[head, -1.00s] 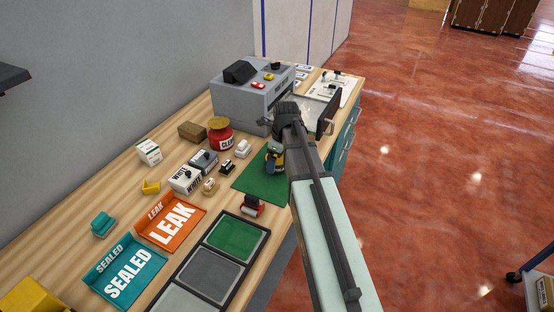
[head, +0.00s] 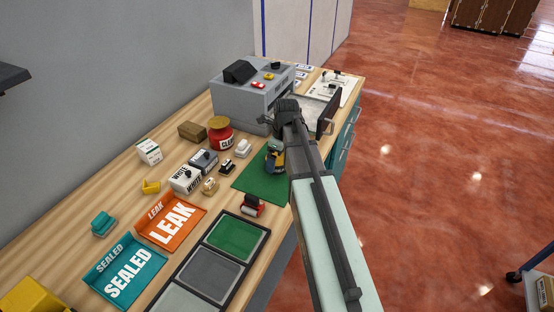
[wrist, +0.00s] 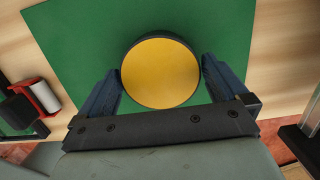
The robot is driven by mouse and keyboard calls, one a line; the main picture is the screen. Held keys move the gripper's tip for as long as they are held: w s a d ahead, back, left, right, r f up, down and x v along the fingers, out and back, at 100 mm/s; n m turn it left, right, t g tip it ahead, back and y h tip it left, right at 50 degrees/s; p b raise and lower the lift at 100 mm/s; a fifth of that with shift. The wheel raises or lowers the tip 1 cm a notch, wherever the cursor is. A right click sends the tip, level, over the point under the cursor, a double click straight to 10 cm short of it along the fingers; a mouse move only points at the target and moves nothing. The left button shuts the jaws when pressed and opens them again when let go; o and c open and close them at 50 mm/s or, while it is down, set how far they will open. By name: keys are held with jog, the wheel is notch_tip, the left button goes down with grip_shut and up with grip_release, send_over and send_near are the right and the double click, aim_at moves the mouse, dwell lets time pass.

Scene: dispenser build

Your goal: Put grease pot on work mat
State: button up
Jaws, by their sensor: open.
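The grease pot, a round pot with a yellow top and dark rim (wrist: 160,72), is over the green work mat (wrist: 75,45) in the wrist view and appears to stand on it. My gripper (wrist: 160,68) is open, with one blue-black finger on each side of the pot and a gap showing to both. In the head view the work mat (head: 253,182) lies near the bench's front edge. My gripper (head: 275,152) is over its far part there, and arm and fingers hide much of the pot.
A red and black roller-like item (head: 252,206) stands by the mat's near edge. A white item (head: 243,148) and a red pot with a tan lid (head: 220,132) are to the left. A grey machine (head: 247,95) stands behind. Labelled orange (head: 190,209) and teal trays are nearer.

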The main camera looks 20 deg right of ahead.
aim_at(282, 160)
notch_tip(282, 160, up, 11)
jog(key=s+d, duration=0.1)
dwell(0.4)
